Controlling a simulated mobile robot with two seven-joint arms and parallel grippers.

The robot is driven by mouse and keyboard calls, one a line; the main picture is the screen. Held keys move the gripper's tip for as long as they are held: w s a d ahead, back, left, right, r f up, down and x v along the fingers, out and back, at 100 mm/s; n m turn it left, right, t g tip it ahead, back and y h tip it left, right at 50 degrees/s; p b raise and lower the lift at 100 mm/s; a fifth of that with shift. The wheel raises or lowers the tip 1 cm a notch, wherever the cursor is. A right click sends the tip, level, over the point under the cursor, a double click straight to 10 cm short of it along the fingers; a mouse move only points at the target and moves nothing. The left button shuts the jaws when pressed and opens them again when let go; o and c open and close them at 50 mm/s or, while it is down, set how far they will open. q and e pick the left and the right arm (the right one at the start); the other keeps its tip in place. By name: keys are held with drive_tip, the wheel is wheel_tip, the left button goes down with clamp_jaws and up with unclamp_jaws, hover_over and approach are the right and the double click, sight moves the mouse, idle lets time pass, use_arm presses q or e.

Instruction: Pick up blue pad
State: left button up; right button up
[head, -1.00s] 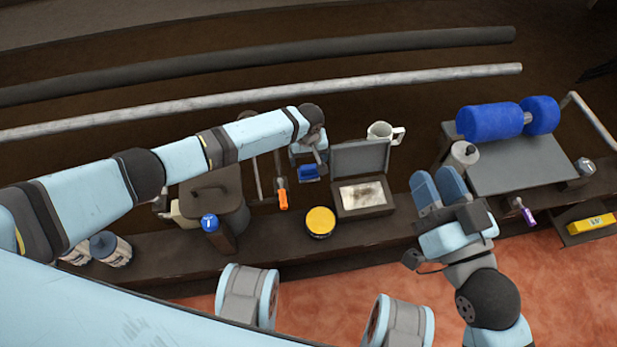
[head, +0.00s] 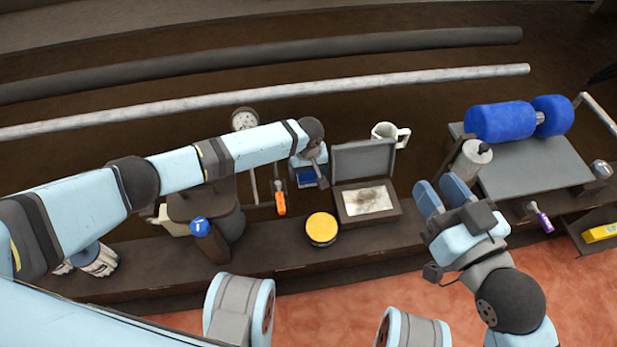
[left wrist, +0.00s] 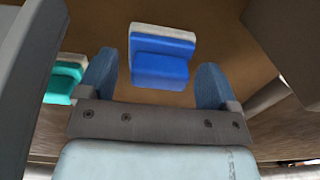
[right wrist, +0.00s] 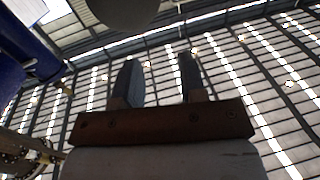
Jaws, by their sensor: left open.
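The blue pad (left wrist: 160,68) is a blue block with a pale layer along its far edge, lying on a brown surface in the left wrist view. In the head view a blue patch (head: 307,177) shows just below my left gripper, partly hidden by it. My left gripper (left wrist: 158,62) is open, with the pad in line with the gap between its fingers; I cannot tell whether they touch it. My right gripper (head: 437,188) is open and empty at the right; its fingers also show in the right wrist view (right wrist: 158,62).
A teal pad (left wrist: 62,80) lies left of the blue one. An orange-handled tool (head: 280,200), a yellow-topped tin (head: 321,228) and an open grey box (head: 362,160) are close by. A white mug (head: 385,132) and a blue roller (head: 500,122) stand further right.

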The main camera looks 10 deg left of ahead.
use_arm(q)
drive_tip(key=c, duration=1)
use_arm(e)
drive_tip(key=shift+r, duration=0.1)
